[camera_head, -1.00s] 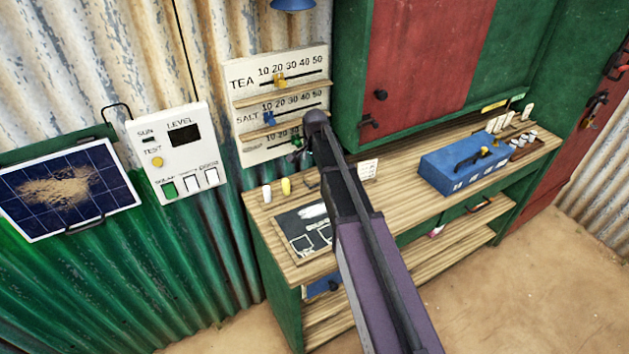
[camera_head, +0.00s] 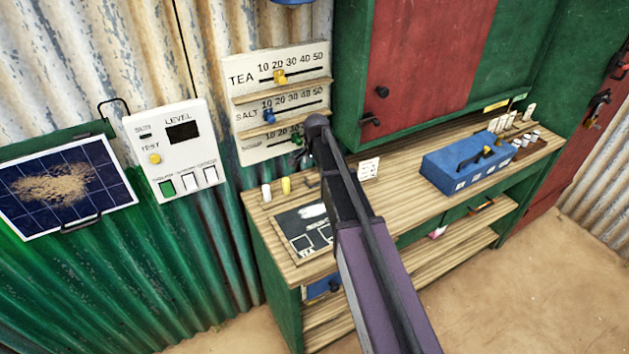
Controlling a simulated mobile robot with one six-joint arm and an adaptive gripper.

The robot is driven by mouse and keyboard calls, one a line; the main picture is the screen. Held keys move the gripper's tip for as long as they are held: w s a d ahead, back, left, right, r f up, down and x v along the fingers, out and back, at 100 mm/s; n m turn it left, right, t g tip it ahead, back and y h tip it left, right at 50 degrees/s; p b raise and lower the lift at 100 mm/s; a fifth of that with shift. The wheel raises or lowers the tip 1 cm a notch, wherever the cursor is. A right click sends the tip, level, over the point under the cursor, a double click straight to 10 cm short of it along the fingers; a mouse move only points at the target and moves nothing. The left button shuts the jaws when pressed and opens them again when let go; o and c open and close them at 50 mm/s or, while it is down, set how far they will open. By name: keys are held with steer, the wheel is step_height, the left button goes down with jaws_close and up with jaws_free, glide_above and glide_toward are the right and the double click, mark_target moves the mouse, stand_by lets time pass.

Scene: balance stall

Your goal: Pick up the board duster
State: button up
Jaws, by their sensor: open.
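I cannot make out a board duster for certain. A dark slate board (camera_head: 284,217) with a white smear and drawn boxes lies on the left end of the wooden counter (camera_head: 400,208). A white piece (camera_head: 266,193) and a yellow piece (camera_head: 286,186) stand behind it. A small dark item (camera_head: 311,182) shows beside them, too small to name. My arm crosses in front of the board's right side and hides part of the counter. My gripper's fingers cannot be made out; the arm hides that area.
A blue box (camera_head: 465,166) with a handle stands on the counter's right, near small weights (camera_head: 528,138). A small white card (camera_head: 369,169) stands at the back. A slider panel (camera_head: 280,100) and level panel (camera_head: 175,150) hang on the corrugated wall. Bare counter lies between board and box.

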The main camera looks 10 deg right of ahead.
mark_target(315, 174)
steer(key=shift+w+d+f+b, duration=0.1)
steer(key=shift+w+f+b, duration=0.1)
steer(key=shift+f+b, duration=0.85)
steer(key=shift+w+d+f+b, duration=0.1)
steer(key=shift+w+f+b, duration=0.1)
steer(key=shift+f+b, duration=0.8)
steer(key=shift+f, duration=0.1)
steer(key=c, duration=1.3)
